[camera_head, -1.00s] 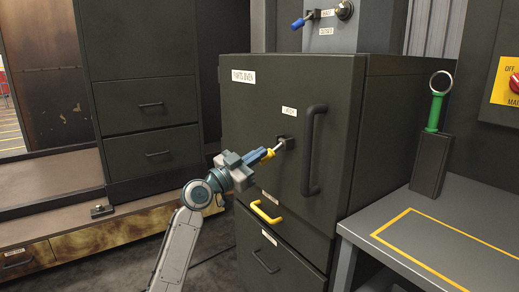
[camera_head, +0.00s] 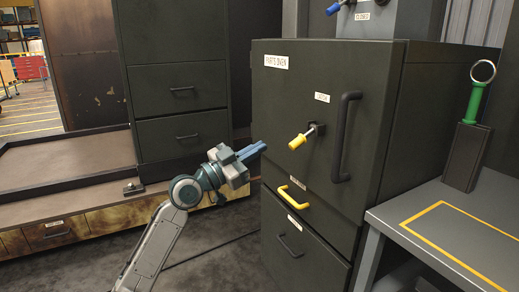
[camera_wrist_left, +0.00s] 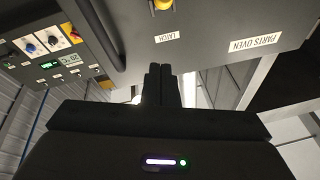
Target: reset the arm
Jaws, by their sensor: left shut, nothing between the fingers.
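My left gripper (camera_head: 255,150) is shut and empty, its blue fingers together, left of the parts oven's door. It stands apart from the latch (camera_head: 301,138), a short lever with a yellow tip on the dark parts oven (camera_head: 275,95). In the left wrist view the shut fingers (camera_wrist_left: 159,85) point at the oven front, with the yellow latch tip (camera_wrist_left: 162,5) at the top edge. My right gripper is not in view.
A black door handle (camera_head: 343,135) and a yellow drawer handle (camera_head: 294,195) stick out of the oven front. A grey table (camera_head: 470,235) with a yellow outline stands at the right, holding a green-handled ring tool (camera_head: 477,95) in a dark holder. Dark drawers (camera_head: 180,95) stand at the left.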

